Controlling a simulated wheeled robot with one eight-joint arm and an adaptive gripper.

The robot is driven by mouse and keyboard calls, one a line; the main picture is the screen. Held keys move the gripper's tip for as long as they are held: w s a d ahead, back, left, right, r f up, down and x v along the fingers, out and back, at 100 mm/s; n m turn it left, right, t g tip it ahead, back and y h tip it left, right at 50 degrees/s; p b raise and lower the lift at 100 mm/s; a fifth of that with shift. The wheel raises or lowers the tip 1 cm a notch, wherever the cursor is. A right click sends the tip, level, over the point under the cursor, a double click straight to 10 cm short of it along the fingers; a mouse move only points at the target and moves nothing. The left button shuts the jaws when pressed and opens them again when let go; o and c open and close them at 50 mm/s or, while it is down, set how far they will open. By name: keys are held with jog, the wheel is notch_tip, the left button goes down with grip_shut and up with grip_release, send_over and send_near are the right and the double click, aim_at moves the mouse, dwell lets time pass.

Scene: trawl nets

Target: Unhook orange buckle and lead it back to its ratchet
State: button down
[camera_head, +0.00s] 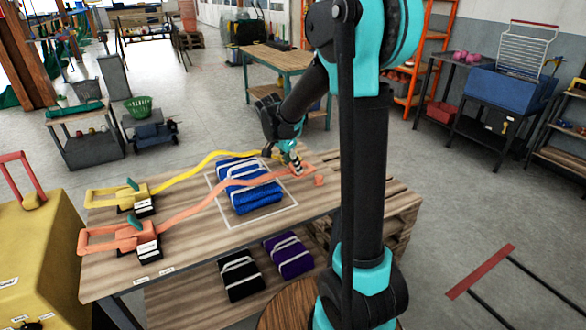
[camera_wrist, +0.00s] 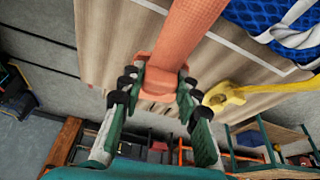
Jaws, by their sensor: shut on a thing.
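My gripper (camera_head: 294,164) is shut on the orange buckle (camera_wrist: 158,82) near the table's far right side. In the wrist view the buckle sits between both fingers, at the end of the wide orange strap (camera_wrist: 192,30). In the head view the orange strap (camera_head: 200,203) runs from the orange ratchet (camera_head: 118,237) at the left, across the blue net bundle (camera_head: 252,196), to my gripper. A small orange piece (camera_head: 319,181) stands on the table just right of my gripper. Fingers hide part of the buckle, so I cannot tell whether it touches that piece.
A yellow strap (camera_head: 205,163) runs behind, from its yellow ratchet (camera_head: 122,196); its yellow buckle (camera_wrist: 222,96) lies close beside my fingers. A white outline (camera_head: 222,222) surrounds the bundle. Black (camera_head: 241,276) and purple (camera_head: 288,255) bundles lie on the lower shelf.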

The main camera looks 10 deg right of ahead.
jog(key=shift+w+d+r+n, duration=0.15)
jog(key=shift+w+n, duration=0.55)
jog(key=shift+w, duration=0.05)
jog(key=w+d+r+n+t+y, duration=0.2)
jog(key=w+d+n, duration=0.1)
jog(key=w+n, duration=0.4)
jog(key=shift+w+r+t, duration=0.25)
jog(key=shift+w+t, duration=0.05)
jog(key=shift+w, duration=0.2)
jog(key=shift+a, duration=0.15)
